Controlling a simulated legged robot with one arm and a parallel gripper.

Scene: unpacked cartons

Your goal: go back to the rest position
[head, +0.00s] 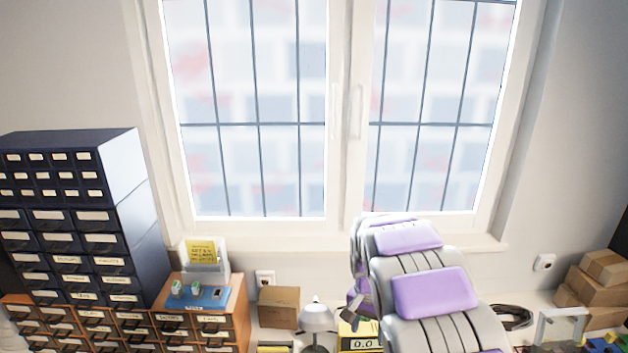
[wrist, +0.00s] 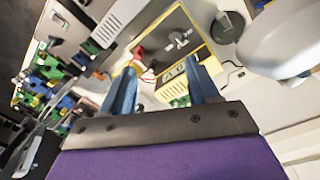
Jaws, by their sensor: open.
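My gripper (wrist: 162,88) shows in the wrist view with its two blue fingers spread apart and nothing between them. Beyond the fingertips lies a yellow-edged device (wrist: 205,52) with a small display. In the head view my grey arm with purple pads rises at the lower right, in front of the window. The gripper's fingers cannot be made out clearly there. The yellow device (head: 346,330) shows partly at the bottom edge of the head view, left of my arm, with a display reading about 0.0.
A grey lamp (head: 317,317) stands left of the device; its shade (wrist: 290,38) is close in the wrist view. A cardboard box (head: 279,307), a dark drawer cabinet (head: 126,190) and wooden drawers (head: 241,318) stand left. Cartons (head: 592,290) are stacked right. Colourful blocks (wrist: 45,80) lie left in the wrist view.

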